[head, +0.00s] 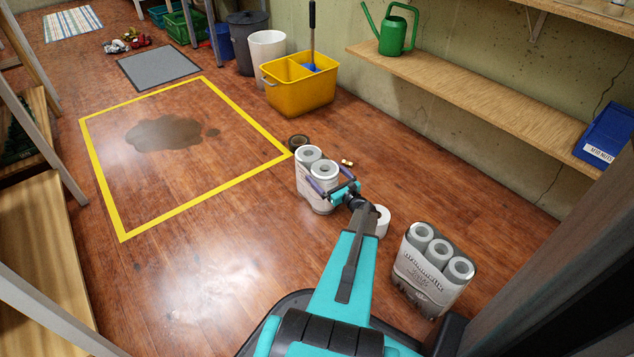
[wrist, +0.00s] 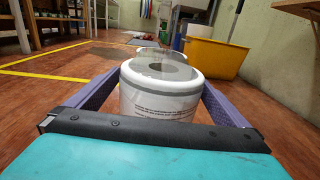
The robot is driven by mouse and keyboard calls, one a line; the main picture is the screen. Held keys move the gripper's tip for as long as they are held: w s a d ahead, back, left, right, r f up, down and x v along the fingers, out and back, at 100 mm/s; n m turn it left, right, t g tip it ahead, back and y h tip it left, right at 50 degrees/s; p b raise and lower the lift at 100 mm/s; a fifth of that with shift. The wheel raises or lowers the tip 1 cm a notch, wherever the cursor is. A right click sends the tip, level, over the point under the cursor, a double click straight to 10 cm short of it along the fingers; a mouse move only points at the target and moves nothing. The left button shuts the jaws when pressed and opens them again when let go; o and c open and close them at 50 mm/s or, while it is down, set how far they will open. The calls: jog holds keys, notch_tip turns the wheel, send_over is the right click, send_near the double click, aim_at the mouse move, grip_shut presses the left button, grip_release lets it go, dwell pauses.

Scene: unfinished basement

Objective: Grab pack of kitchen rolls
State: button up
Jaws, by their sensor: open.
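A pack of kitchen rolls (head: 316,199), white rolls in clear wrap with printing, stands upright on the floor in front of my arm. In the wrist view the pack (wrist: 158,103) sits between the two purple fingers, its nearest roll top facing up. My gripper (head: 324,172) is open, with one finger on each side of the pack; it also shows in the wrist view (wrist: 160,85). I cannot tell whether the fingers touch the wrap. A second pack of kitchen rolls (head: 430,275), with three rolls, stands upright to the right of my arm. The far pack's lower part is partly hidden by my gripper.
A loose white roll (head: 383,221) is beside my arm. A brown tape roll (head: 298,141) and a small yellowish item (head: 347,162) lie beyond the pack. A yellow bucket (head: 300,92) stands farther back. Yellow tape (head: 190,207) frames a dark stain at left. The left floor is clear.

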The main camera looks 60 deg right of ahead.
aim_at(321, 164)
jog(key=shift+b+x, duration=0.7)
jog(key=shift+x, duration=1)
jog(key=shift+d, duration=0.1)
jog(key=shift+r, duration=0.1)
jog(key=c, duration=1.6)
jog(key=shift+r+p, duration=1.25)
jog(key=shift+r, duration=0.6)
jog(key=shift+s+a+r+p, duration=0.2)
jog(key=shift+s+a+p, duration=0.85)
jog(key=shift+a, duration=1.3)
jog(key=shift+s+a+r+p, duration=0.25)
jog(key=shift+s+a+p, duration=0.25)
jog(key=shift+s+a, duration=1.45)
jog(key=shift+s+a+r+p, duration=0.2)
jog(key=shift+s+a+p, duration=0.65)
jog(key=shift+a, duration=1.9)
